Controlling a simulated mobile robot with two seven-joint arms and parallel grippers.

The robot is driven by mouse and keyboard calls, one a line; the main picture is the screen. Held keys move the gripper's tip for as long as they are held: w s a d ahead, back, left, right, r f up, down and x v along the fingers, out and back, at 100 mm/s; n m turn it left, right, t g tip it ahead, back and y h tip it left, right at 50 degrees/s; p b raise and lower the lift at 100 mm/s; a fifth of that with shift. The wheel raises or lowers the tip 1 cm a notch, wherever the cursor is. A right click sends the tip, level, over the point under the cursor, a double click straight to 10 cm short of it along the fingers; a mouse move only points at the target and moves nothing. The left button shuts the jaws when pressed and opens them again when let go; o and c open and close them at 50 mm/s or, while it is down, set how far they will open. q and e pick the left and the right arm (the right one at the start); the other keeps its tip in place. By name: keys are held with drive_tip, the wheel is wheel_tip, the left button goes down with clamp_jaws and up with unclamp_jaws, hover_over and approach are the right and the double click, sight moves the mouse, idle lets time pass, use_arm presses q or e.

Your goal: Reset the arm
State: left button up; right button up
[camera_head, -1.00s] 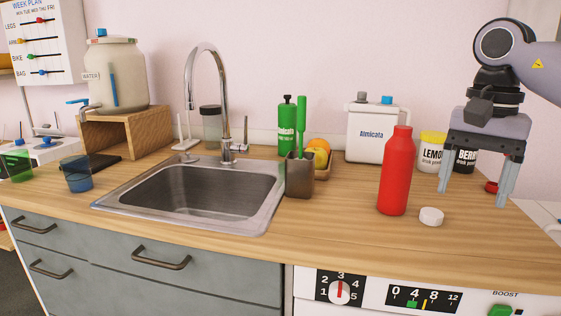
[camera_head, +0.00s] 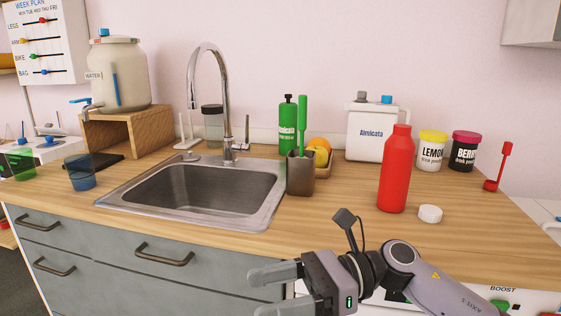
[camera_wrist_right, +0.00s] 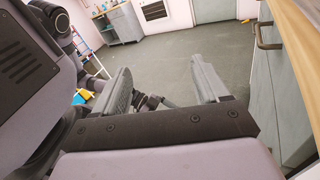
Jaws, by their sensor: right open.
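My right arm comes in from the lower right of the head view. Its right gripper (camera_head: 268,291) points left in front of the grey cabinet, below the front edge of the wooden counter (camera_head: 330,232). Its two fingers are apart with nothing between them. The right wrist view also shows the open right gripper (camera_wrist_right: 161,72), with floor visible between its fingers. My left gripper is not in view.
The sink (camera_head: 200,190) is set into the counter. A red bottle (camera_head: 396,170) stands upright, with a white cap (camera_head: 430,214) lying beside it. Cabinet handles (camera_head: 164,254) project at the front. In the wrist view, open floor (camera_wrist_right: 172,62) lies beyond the fingers.

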drive_tip(key=w+d+f+n+t+h, duration=0.1)
drive_tip(key=d+f+n+t+h, duration=0.35)
drive_tip(key=n+t, duration=0.95)
drive_tip(key=w+d+f+n+t+h, duration=0.2)
drive_tip(key=d+f+n+t, duration=0.45)
drive_tip(key=n, duration=1.35)
drive_tip(key=s+d+f+m+g+h, duration=0.3)
drive_tip(key=s+d+f+m+h, duration=0.15)
drive_tip(key=s+f+m, duration=0.45)
drive_tip(key=s+d+f+m+g+h, duration=0.45)
drive_tip(key=s+f+m, duration=0.2)
drive_tip(key=f, duration=0.55)
wheel_tip(320, 180, up, 11)
drive_tip(key=d+n+t+p, duration=0.1)
drive_tip(key=p, duration=1.3)
drive_tip(key=shift+s+d+r, duration=0.15)
drive_tip(key=shift+s+d, duration=0.05)
drive_tip(key=shift+s, duration=0.05)
